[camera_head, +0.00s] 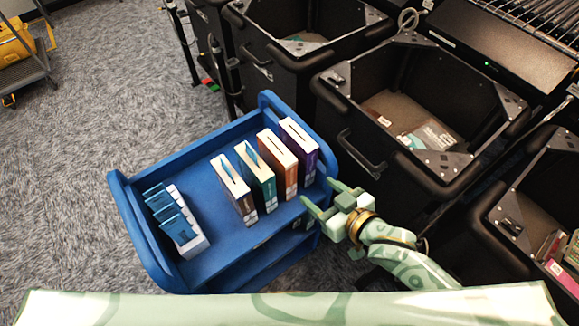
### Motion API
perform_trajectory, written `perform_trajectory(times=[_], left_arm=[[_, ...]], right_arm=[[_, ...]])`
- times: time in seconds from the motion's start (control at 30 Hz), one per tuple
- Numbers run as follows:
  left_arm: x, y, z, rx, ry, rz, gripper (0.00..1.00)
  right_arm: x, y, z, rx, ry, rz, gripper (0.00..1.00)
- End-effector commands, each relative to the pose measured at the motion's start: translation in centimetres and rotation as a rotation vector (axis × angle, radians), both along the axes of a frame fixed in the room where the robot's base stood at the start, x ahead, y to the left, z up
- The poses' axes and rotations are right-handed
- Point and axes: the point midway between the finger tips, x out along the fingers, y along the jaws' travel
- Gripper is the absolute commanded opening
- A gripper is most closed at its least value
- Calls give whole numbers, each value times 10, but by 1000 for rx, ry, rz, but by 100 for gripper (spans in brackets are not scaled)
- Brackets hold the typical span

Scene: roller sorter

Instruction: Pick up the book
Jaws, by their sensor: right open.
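Several books stand upright in a row on a blue cart (215,262). From left to right they are a brown book (234,186), a teal book (256,172), an orange-brown book (279,163) and a purple book (300,150). The frame does not show which one the task means. My right gripper (319,196) is open and empty at the cart's right edge, beside the row's right end. Its fingers point left toward the books, apart from them as far as I can tell. My left gripper is not in view.
A white holder (194,244) with several blue cards (172,215) sits at the cart's left. Black bins (345,135) line the right side close to my right arm; some hold books (433,135). Grey carpet (90,120) is free at the left. A yellow object (14,42) is at top left.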

Motion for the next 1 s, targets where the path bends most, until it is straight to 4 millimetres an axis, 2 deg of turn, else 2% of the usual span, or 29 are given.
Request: perform_trajectory(times=[0.4,0.67,0.9,1.0], left_arm=[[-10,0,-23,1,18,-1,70],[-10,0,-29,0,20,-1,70],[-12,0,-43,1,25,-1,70],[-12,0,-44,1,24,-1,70]], right_arm=[[69,49,-38,3,5,-5,60],[87,62,-47,3,4,-4,60],[115,81,-63,2,4,-5,60],[119,84,-65,2,5,-4,60]])
